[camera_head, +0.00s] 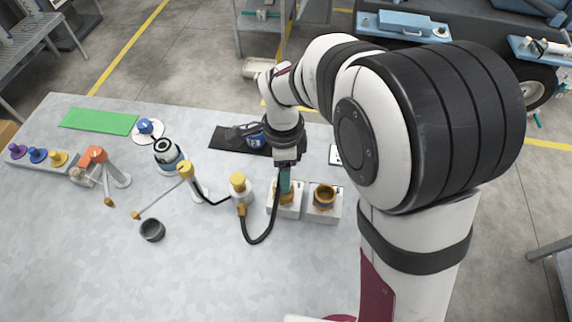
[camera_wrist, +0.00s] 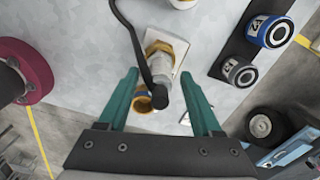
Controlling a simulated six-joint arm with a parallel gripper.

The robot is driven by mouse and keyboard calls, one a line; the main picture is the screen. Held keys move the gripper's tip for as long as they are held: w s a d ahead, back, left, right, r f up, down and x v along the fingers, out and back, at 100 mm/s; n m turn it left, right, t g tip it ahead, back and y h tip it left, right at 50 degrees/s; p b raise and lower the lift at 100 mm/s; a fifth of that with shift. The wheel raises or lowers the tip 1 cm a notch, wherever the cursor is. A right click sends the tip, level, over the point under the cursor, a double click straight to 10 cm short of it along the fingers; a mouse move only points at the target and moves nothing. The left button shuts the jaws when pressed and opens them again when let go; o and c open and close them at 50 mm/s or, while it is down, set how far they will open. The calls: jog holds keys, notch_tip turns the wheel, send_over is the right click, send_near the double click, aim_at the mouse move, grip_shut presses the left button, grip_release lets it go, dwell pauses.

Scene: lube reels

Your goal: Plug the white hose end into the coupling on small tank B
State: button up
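My gripper (camera_wrist: 160,75) has its teal fingers on either side of the white hose end (camera_wrist: 160,65), with gaps to both fingers, so it is open. The hose end has a black top from which the black hose (camera_wrist: 131,35) runs off; its lower end meets a brass coupling (camera_wrist: 165,46) on a white block. How deep it sits is hard to tell. In the head view my gripper (camera_head: 286,177) is above the left of two small tanks, a white block (camera_head: 285,211). The other small tank (camera_head: 323,213) has an open brass ring (camera_head: 324,195). I cannot read which is B.
The hose loops over the table to a yellow-capped white bottle (camera_head: 239,184). The front table is clear.

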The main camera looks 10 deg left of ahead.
grip_shut()
dwell(1.2)
